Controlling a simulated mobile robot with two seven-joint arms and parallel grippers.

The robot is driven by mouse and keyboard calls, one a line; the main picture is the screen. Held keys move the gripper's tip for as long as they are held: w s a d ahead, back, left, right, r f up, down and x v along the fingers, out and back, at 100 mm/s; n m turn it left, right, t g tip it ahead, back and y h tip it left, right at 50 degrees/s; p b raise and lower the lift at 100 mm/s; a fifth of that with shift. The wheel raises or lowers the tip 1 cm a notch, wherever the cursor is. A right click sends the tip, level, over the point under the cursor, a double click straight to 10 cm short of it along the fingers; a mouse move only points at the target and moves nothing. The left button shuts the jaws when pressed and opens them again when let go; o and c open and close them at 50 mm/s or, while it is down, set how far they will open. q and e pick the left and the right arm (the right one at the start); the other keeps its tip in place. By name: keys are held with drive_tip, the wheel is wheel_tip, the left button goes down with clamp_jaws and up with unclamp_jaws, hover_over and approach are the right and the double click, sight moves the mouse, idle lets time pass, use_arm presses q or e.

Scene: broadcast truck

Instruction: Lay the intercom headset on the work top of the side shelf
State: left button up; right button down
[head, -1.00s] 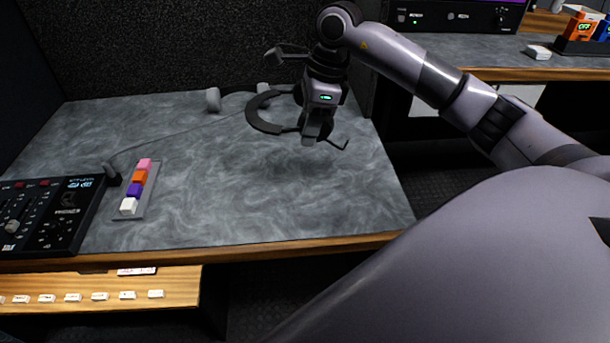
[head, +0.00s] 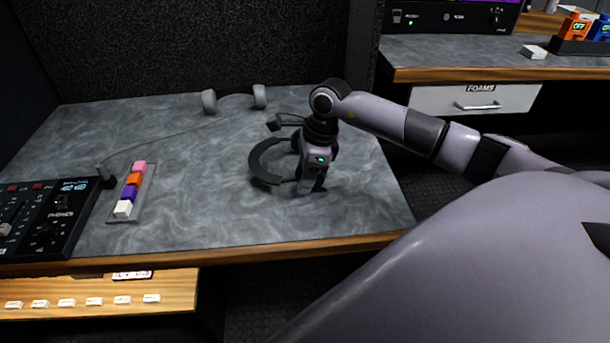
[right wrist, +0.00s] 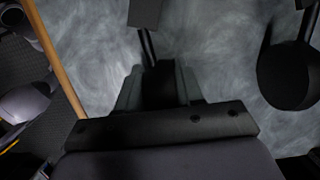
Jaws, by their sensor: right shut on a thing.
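The intercom headset (head: 262,165) is black, with a curved band and a thin boom. It is in my right gripper (head: 309,188), which is shut on it low over the right part of the work top (head: 200,185). The band reaches out to the left of the gripper. I cannot tell whether the headset touches the surface. In the right wrist view, a dark round ear cup (right wrist: 288,75) shows at the right, above the grey top; the gripper (right wrist: 163,85) hides part of the hold. My left gripper is not in view.
A strip of coloured buttons (head: 130,190) and a black control panel (head: 48,220) are at the left. The wooden front edge (head: 230,250) is near. A drawer marked FOAMS (head: 475,98) is behind right. The middle is clear.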

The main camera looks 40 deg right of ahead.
drive_tip(key=shift+f, duration=0.15)
drive_tip(key=c, duration=0.7)
unclamp_jaws()
drive_tip(key=shift+r, duration=0.25)
drive_tip(key=p+v, duration=0.1)
drive_tip(key=v, duration=1)
drive_tip(key=shift+s+r, duration=0.1)
drive_tip(key=shift+r, duration=0.3)
